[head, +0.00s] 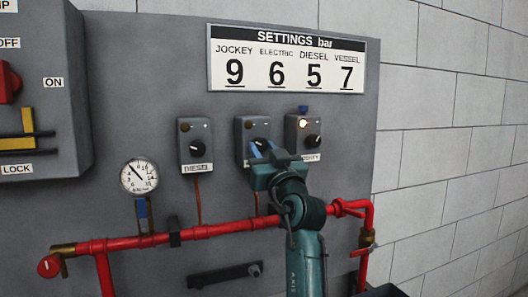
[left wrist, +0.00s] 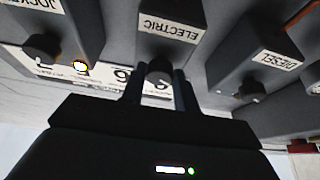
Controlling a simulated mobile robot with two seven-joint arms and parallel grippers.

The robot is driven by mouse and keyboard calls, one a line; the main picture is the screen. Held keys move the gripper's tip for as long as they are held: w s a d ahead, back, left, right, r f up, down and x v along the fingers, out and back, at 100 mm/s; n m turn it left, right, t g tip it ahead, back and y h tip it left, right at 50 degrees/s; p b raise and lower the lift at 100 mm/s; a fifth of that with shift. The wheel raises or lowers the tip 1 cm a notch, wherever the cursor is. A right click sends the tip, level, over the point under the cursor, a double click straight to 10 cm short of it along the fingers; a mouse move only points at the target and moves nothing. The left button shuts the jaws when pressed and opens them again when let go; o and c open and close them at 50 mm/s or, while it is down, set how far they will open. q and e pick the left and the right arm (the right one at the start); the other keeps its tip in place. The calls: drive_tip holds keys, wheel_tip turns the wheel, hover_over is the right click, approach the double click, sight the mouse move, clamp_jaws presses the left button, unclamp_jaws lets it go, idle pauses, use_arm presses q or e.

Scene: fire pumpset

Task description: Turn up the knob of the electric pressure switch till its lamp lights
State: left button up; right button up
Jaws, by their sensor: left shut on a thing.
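The electric pressure switch (head: 245,130) is the middle of three grey boxes on the panel. Its small lamp (head: 249,125) looks dark in the head view. My left gripper (head: 262,150) is at the front of this box and covers its lower part and label. In the left wrist view the box (left wrist: 170,14) shows upside down with its ELECTRIC label. The dark knob (left wrist: 159,70) sits between the two fingers of my left gripper (left wrist: 160,92), which are shut on it. The electric lamp is hidden in that view. My right gripper is not in view.
The jockey switch (head: 292,140), close on the right, has its lamp (head: 303,124) lit. The diesel switch (head: 195,150) is on the left with a dark lamp. A settings board (head: 287,60) reads ELECTRIC 6. A gauge (head: 139,176) and red pipe (head: 220,231) are lower.

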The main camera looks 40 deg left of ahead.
use_arm(q)
drive_tip(key=shift+r+m+t+h+p, duration=0.1)
drive_tip(key=shift+m+t+h+p, duration=0.2)
drive_tip(key=shift+m+p, duration=0.15)
drive_tip(key=shift+m, duration=0.25)
drive_tip(key=o, duration=1)
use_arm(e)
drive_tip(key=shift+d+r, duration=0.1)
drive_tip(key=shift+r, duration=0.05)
